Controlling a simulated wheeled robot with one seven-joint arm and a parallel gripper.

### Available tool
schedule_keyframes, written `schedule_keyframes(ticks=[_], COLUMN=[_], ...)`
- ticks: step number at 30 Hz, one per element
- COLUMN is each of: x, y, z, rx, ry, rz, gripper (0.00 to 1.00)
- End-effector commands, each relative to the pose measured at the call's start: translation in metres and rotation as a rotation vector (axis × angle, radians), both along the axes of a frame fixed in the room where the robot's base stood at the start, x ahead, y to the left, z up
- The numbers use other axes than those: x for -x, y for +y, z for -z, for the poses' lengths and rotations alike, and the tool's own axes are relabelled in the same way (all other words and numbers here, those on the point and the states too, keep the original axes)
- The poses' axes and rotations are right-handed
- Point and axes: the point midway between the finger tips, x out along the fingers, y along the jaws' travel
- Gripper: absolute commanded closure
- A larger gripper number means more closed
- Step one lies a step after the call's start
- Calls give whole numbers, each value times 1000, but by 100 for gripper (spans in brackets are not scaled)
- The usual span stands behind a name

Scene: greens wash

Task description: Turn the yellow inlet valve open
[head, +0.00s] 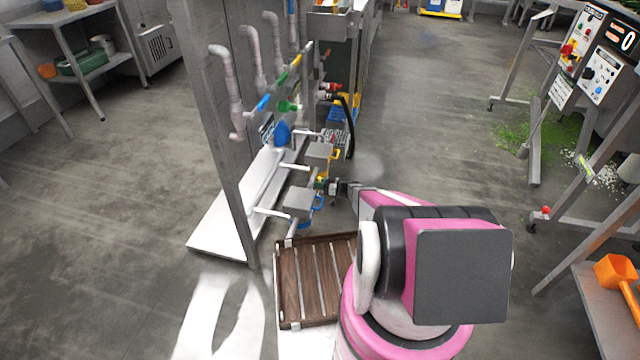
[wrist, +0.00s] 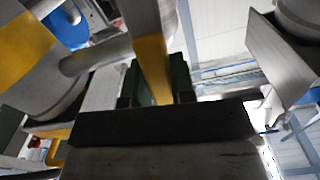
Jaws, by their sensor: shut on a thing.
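My gripper (head: 335,187) reaches in from the right to the pipe stand in the head view, level with the lower pipes and grey boxes. In the wrist view, a yellow handle (wrist: 152,62) runs down between the dark green finger pads of my gripper (wrist: 157,85), which is shut on it. The handle's far end and most of the valve body are hidden by the fingers and pipes. How far the valve is turned cannot be told.
A blue handle (head: 318,202) is just below my gripper, beside a grey box (head: 299,201). A yellow handle (head: 336,154) sits at the upper box (head: 319,150). A black hose (head: 350,125) hangs behind. A brown slatted tray (head: 290,322) is below. Open floor lies to the right.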

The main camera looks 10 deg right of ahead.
Motion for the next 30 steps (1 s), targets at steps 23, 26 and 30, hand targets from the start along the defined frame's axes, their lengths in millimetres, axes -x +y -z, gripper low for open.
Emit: schedule_keyframes(ticks=[23, 26, 30], x=[14, 15, 15], y=[4, 4, 5], z=[-1, 0, 0], rx=[70, 71, 70], ry=[-167, -168, -167], rz=[1, 0, 0], gripper=[100, 100, 51])
